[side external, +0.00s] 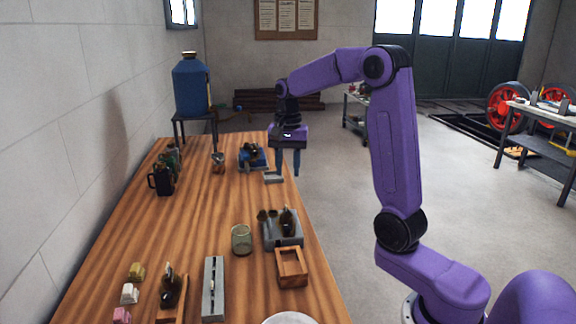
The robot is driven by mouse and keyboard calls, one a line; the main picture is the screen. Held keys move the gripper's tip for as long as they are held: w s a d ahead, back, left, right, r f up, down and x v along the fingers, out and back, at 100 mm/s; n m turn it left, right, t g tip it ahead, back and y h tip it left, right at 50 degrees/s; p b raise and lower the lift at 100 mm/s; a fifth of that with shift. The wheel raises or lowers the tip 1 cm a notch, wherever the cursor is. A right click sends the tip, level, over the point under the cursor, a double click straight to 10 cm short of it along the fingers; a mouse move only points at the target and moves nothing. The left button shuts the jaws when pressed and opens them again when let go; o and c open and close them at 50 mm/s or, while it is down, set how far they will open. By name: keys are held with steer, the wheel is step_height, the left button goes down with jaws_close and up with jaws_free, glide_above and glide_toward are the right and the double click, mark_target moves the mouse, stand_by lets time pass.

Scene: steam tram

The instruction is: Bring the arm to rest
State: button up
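My purple arm reaches over the far right part of the wooden table (190,225). My gripper (288,170) points down near the table's far right edge, its two fingers apart with nothing visible between them. A small grey block (273,178) lies on the table just below and left of the fingers. A blue holder with dark items (253,156) stands just left of the gripper. The exact height of the fingertips above the table cannot be told.
A dark mug (160,182) stands at the table's left edge. A glass jar (241,239), a grey box (283,229), a wooden frame (291,268) and a slotted grey bar (213,290) stand nearer. A blue tank (191,88) is behind. The table's middle is clear.

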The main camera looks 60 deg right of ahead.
stand_by(0.4)
steer(key=s+a+f+n, duration=0.1)
steer(key=s+a+n, duration=0.4)
steer(key=a+n, duration=0.15)
steer(key=s+a+f+n, duration=0.1)
steer(key=s+a+n, duration=0.35)
steer(key=a, duration=0.35)
steer(key=s+a+f+n, duration=0.1)
steer(key=s+a+n, duration=0.1)
steer(key=s+n, duration=0.5)
steer(key=s+a+f+n, duration=0.1)
steer(key=s+n, duration=0.5)
steer(key=s, duration=0.6)
steer(key=shift+s+a+f+n, duration=0.15)
steer(key=shift+a+f+n, duration=0.25)
steer(key=shift+f, duration=0.4)
